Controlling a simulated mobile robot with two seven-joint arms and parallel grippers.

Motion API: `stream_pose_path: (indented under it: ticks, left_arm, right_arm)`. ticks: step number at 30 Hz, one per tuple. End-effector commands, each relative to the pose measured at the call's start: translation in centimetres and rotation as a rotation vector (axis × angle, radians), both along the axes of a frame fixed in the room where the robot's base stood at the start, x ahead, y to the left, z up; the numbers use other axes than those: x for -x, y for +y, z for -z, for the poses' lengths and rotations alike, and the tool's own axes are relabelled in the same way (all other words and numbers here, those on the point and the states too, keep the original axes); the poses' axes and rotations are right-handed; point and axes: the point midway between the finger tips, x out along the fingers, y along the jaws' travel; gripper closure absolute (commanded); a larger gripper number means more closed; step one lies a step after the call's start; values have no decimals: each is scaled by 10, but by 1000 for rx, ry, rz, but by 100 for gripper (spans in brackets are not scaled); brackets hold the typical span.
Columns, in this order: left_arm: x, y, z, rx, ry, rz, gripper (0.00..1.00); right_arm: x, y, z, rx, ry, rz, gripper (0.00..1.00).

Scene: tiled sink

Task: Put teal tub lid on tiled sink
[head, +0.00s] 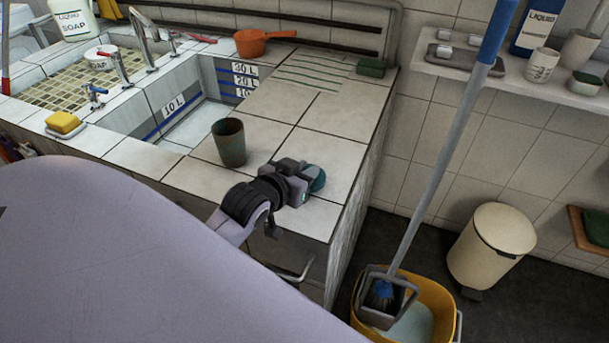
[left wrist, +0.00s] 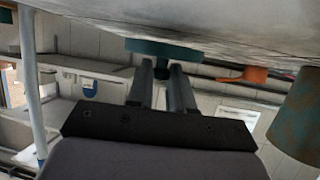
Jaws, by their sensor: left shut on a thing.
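The teal tub lid (head: 318,179) is a small round disc at the tips of my left gripper (head: 308,181). That gripper is shut on the lid's edge, over the right front part of the tiled sink (head: 340,118). In the left wrist view the picture is upside down. There the teal lid (left wrist: 165,48) lies across the fingertips (left wrist: 163,66), close to the tiled top (left wrist: 225,22). I cannot tell whether the lid touches the tiles. My right gripper is not in view.
A dark greenish cup (head: 229,143) stands left of my gripper. An orange pan (head: 255,42) and a green block (head: 371,68) sit at the back. A yellow mop bucket (head: 432,300) stands on the floor at right. The tiles behind the lid are clear.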

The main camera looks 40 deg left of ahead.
Motion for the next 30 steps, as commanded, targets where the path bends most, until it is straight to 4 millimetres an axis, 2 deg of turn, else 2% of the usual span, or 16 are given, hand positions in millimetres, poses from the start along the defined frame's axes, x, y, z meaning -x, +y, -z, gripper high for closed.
stream_pose_path:
  ticks: [3,14,15,17,18,30]
  left_arm:
    - [0,0,10,0,-1,0,100]
    - [0,0,12,1,-1,0,100]
    - [0,0,13,1,-1,0,76]
    - [0,0,12,1,-2,0,56]
    - [0,0,12,1,-1,0,53]
    - [4,-1,7,0,-1,0,53]
  right_arm:
    - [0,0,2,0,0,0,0]
    - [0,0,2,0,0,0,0]
    - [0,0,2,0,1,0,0]
    - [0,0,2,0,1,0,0]
    - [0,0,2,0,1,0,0]
    - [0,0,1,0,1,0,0]
